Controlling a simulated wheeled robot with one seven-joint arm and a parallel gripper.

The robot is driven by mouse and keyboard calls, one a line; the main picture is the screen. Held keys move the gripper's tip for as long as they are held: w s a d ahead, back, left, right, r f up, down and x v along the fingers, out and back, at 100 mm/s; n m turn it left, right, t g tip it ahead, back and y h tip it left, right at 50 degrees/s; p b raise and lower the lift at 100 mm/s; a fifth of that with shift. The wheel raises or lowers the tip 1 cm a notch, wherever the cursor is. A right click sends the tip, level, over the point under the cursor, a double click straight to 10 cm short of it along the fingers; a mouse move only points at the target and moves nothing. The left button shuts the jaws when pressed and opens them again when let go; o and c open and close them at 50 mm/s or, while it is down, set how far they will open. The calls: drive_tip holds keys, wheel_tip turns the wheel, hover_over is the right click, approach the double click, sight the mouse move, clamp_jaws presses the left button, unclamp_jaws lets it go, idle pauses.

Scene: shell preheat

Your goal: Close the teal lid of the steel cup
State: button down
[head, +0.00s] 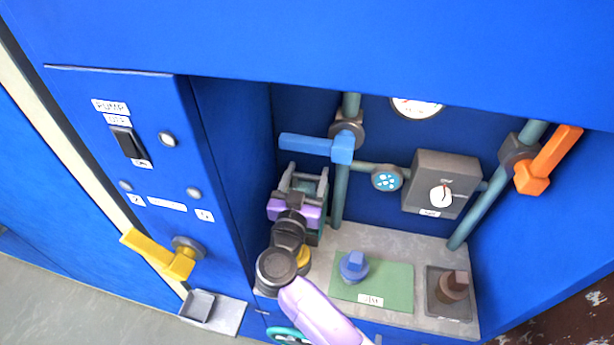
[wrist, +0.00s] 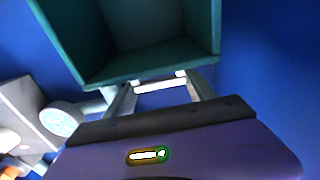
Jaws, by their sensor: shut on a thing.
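My purple gripper (head: 307,180) is in the left part of the blue recess, its fingers pointing to the back. In the wrist view its grey fingers (wrist: 161,85) stand apart, with a narrow pale bar (wrist: 162,83) between them that they appear to hold. A dark teal, hollow, box-like piece (wrist: 150,66) is just beyond the fingertips, its open side facing the wrist camera. I cannot tell whether it is the lid or how it joins the bar. In the head view my gripper covers most of this spot. I cannot make out the steel cup.
A blue valve handle (head: 315,146) and teal pipe stand right behind my gripper. A yellow lever (head: 160,257) is left.

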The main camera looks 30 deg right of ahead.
drive_tip(key=shift+s+a+f+t+h+b, duration=0.15)
drive_tip(key=shift+s+a+t+h+b, duration=0.7)
drive_tip(key=shift+b, duration=2.95)
drive_tip(key=shift+s+a+f+t+h+b, duration=0.1)
drive_tip(key=shift+s+a+t+h+b, duration=0.7)
drive_tip(key=shift+b, duration=2.95)
drive_tip(key=s+a+b, duration=0.1)
drive_tip(key=b, duration=0.4)
drive_tip(key=s+a+t+h+b, duration=0.1)
drive_tip(key=s+a+b, duration=0.1)
drive_tip(key=b, duration=0.4)
drive_tip(key=s+a+f+t+h+b, duration=0.1)
drive_tip(key=s+a+b, duration=0.1)
drive_tip(key=b, duration=0.3)
drive_tip(key=shift+s, duration=0.1)
drive_tip(key=f+b+v, duration=0.1)
drive_tip(key=b+v, duration=1.2)
drive_tip(key=b, duration=0.2)
drive_tip(key=shift+f, duration=0.35)
